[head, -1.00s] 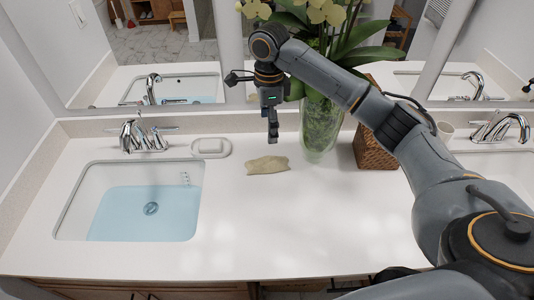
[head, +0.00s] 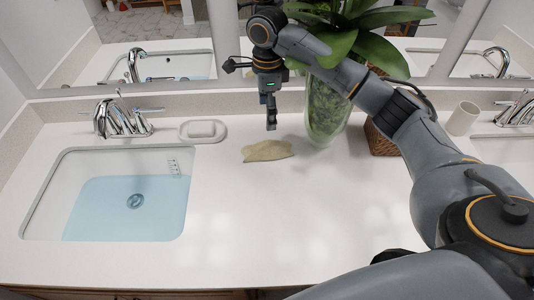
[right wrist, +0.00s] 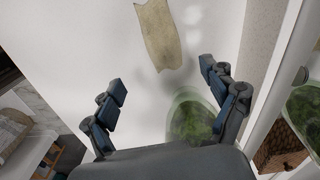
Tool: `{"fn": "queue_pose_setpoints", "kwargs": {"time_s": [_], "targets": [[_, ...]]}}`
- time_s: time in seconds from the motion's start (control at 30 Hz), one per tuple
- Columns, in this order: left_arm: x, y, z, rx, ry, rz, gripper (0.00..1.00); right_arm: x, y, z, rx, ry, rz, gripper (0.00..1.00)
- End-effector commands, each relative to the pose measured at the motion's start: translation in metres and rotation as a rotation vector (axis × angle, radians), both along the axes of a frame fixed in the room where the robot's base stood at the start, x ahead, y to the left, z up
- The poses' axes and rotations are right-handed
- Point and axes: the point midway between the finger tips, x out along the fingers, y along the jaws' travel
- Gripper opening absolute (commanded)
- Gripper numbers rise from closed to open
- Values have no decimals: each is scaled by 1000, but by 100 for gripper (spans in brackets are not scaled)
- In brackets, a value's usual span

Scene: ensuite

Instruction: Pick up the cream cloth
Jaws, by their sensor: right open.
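The cream cloth (head: 267,151) lies crumpled and flat on the white counter, right of the left-hand sink. My right gripper (head: 271,122) points down above and just behind the cloth, apart from it. In the right wrist view the cloth (right wrist: 160,34) shows at the top, beyond the open, empty fingers (right wrist: 165,90). My left gripper is not in view.
A soap dish (head: 203,131) and a water-filled sink (head: 125,205) are to the left. The front counter is clear.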

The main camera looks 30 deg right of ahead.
Motion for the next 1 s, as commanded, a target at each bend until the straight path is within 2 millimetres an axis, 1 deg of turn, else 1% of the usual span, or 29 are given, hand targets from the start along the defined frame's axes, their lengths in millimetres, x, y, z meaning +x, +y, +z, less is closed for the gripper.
{"fn": "queue_pose_setpoints", "kwargs": {"time_s": [0.13, 0.2, 0.4, 0.5, 0.67, 0.83, 0.9, 1.0], "targets": [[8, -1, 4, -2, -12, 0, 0, -1, -1, -18, -2, 5, -1, 85], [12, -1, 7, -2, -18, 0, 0, -1, -1, -33, -2, 7, -1, 85], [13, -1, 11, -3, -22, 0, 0, 0, 0, -69, -1, 3, -1, 85], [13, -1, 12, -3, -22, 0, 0, 0, 0, -80, -1, 1, 0, 85], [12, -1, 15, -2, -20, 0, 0, 0, 0, -90, -1, 3, 0, 85], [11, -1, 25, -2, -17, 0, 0, 3, -1, -113, -3, 4, -2, 85], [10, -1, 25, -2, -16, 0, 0, 3, -1, -124, -2, 3, -1, 85], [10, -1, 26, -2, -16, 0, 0, 3, -1, -134, -1, 1, 0, 85]]}}
